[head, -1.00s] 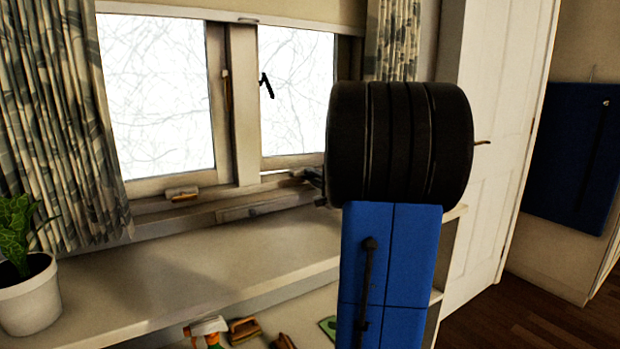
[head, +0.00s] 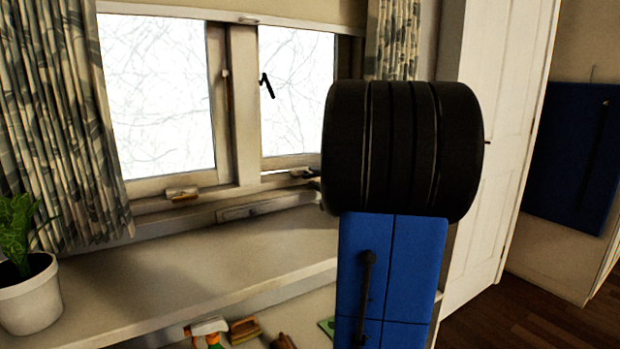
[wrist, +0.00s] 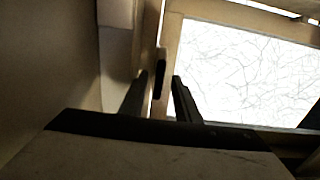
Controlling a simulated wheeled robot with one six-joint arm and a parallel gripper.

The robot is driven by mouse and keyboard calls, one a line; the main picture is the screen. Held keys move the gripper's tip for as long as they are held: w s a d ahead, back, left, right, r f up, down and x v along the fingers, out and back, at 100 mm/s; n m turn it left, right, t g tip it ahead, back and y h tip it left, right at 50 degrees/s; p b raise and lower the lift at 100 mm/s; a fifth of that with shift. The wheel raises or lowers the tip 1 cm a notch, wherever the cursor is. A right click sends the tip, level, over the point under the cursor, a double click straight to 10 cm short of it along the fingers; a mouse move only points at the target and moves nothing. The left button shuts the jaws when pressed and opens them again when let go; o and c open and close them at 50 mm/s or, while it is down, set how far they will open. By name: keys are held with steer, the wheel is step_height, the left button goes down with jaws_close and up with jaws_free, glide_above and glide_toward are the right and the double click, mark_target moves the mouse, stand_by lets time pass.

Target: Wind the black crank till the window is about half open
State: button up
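The window shows in the head view. Its right sash (head: 295,95) has a thin bright gap along its bottom edge, so it looks at most slightly open. In the wrist view, a bright window pane (wrist: 250,75) fills the right side. My gripper (wrist: 160,80) has its two dark fingers apart. A narrow black upright piece (wrist: 160,62), possibly the black crank's handle, shows between the fingertips; I see no clear contact. In the head view my black wrist joint and blue arm hide my gripper and the crank.
A windowsill shelf (head: 200,265) runs below the window. A potted plant (head: 28,290) stands at its left end, beside a patterned curtain (head: 75,130). A spray bottle (head: 208,330) and brushes (head: 244,329) lie below the shelf's front edge. A white door (head: 500,130) is at right.

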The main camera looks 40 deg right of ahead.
steer(key=v, duration=1.4)
steer(key=shift+s+a+r, duration=0.1)
steer(key=shift+s+a, duration=0.15)
steer(key=shift+w+d+r+y, duration=0.15)
steer(key=shift+d+y, duration=0.15)
steer(key=shift+d, duration=0.2)
steer(key=d+n+y, duration=0.3)
steer(key=d+y, duration=0.2)
steer(key=shift+d+n, duration=0.1)
steer(key=shift+n, duration=0.3)
steer(key=shift+s+d+f+n+y, duration=0.2)
steer(key=shift+s+d+n+y, duration=0.15)
steer(key=shift+y, duration=0.25)
steer(key=w+a, duration=0.1)
steer(key=w, duration=1)
steer(key=w+a, duration=0.1)
steer(key=w, duration=0.5)
steer(key=shift+w+a, duration=0.1)
steer(key=shift+a, duration=0.2)
